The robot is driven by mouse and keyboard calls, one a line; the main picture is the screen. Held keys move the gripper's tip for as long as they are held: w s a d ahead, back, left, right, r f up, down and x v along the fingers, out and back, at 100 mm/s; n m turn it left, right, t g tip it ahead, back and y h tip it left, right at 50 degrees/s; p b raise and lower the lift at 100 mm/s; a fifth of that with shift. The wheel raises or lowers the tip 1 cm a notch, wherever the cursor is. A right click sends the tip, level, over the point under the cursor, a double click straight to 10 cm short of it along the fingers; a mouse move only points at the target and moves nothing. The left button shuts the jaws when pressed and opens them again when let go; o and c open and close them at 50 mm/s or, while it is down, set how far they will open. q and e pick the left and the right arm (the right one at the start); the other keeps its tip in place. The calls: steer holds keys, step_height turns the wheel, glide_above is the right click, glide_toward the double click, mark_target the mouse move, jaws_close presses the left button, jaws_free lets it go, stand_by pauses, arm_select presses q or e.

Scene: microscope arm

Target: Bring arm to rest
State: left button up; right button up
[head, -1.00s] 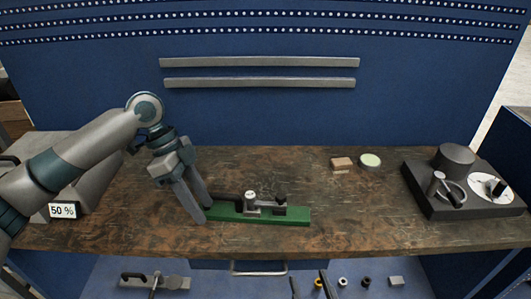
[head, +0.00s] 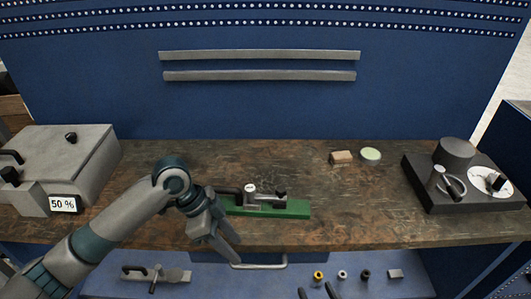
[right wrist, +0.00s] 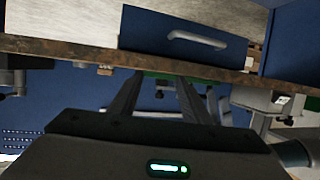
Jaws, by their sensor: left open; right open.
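A small grey metal device (head: 262,196) with a black handle on its left and dark knobs stands on a green base (head: 296,209) at the middle front of the bench. My left gripper (head: 238,252) is open and empty, in front of the bench edge, to the left of and nearer than the base. It is apart from the device. My right gripper (head: 317,291) shows only as two dark fingertips at the bottom edge. In the right wrist view my right gripper (right wrist: 157,76) is open with nothing between its fingers; part of the green base (right wrist: 157,75) shows beyond them.
A grey box (head: 75,160) with a "50 %" display stands at left. A dark unit (head: 445,201) with a cylinder and white dial stands at right. A small brown block (head: 341,157) and a pale green disc (head: 370,154) lie behind. A drawer handle (head: 258,265) juts from the front.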

arm_select(q)
steer(key=s+f+n+t, duration=0.4)
steer(key=s+f+n, duration=0.3)
steer(key=s+f, duration=0.3)
steer(key=s+a+f+n+y, duration=0.3)
steer(key=s+a+n, duration=0.1)
steer(key=s+a, duration=0.3)
steer(key=s+a+f+n+y, duration=0.2)
steer(key=s+a+f+n, duration=0.15)
steer(key=s+a, duration=0.4)
arm_select(e)
steer(key=s+d+f+g+h, duration=0.3)
steer(key=s+d+f+g, duration=0.75)
steer(key=s+f, duration=0.2)
arm_select(q)
step_height(320, 180, down, 26)
arm_select(e)
step_height(320, 180, down, 26)
arm_select(q)
steer(key=s+a+f+g, duration=0.1)
steer(key=s+a+f, duration=0.1)
steer(key=s+f, duration=1.5)
steer(key=shift+f, duration=0.95)
arm_select(e)
steer(key=s+d+f+g, duration=0.1)
steer(key=s+d+f, duration=0.1)
steer(key=s+f, duration=1.5)
steer(key=shift+s+d+f+g, duration=0.15)
steer(key=shift+s+f+g, duration=0.2)
steer(key=shift+f, duration=0.5)
